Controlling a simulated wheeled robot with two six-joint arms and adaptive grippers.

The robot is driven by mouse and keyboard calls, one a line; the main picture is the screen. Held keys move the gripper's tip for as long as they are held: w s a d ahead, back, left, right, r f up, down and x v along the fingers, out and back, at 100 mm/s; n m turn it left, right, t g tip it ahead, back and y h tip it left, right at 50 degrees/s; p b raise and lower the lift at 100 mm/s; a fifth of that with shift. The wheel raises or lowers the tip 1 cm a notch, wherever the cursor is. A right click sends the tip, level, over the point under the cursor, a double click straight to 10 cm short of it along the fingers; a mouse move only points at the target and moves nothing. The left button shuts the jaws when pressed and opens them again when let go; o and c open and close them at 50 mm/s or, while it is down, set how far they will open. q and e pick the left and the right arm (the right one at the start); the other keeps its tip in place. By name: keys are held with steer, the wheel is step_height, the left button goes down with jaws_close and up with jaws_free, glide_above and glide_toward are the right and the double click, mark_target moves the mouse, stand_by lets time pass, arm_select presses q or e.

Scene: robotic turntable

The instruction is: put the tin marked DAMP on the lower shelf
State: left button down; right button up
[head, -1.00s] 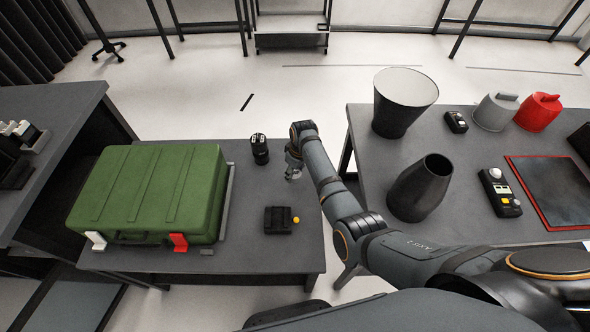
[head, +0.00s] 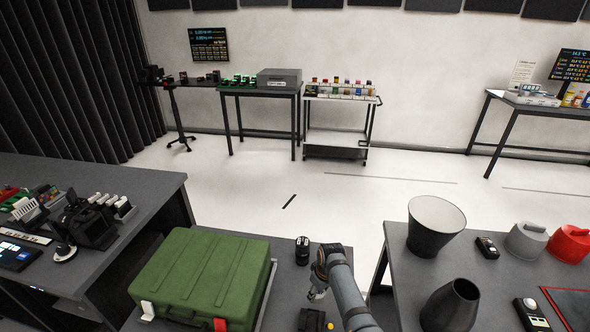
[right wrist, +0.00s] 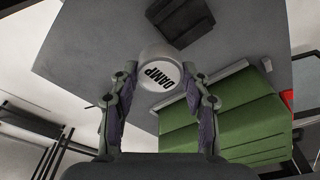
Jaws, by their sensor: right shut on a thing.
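The tin marked DAMP (right wrist: 158,74) is a small pale tin with black letters on its white end. My right gripper (right wrist: 160,88) is shut on it, with one finger on each side. In the head view my right gripper (head: 317,291) is over the small grey table, right of the green case; the tin is mostly hidden there. A trolley at the back wall has a lower shelf (head: 335,153) that looks bare. Its upper shelf (head: 341,99) carries several small bottles. My left gripper is not in view.
The green case (head: 200,278), a black cylinder (head: 302,251) and a dark block (head: 312,320) stand around my right gripper. The right table (head: 490,268) holds a dark bucket (head: 435,227) and a dark vase (head: 450,306). Open floor (head: 340,205) lies before the trolley.

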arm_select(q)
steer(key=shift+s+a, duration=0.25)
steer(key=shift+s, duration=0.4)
arm_select(e)
steer(key=s+d+r+m, duration=0.3)
steer(key=s+r, duration=0.1)
steer(key=r, duration=0.5)
steer(key=s+d+r+m+h, duration=0.1)
steer(key=s+d+r+m, duration=0.3)
steer(key=r, duration=0.5)
steer(key=shift+s+r+t, duration=0.3)
steer(key=shift+s, duration=0.15)
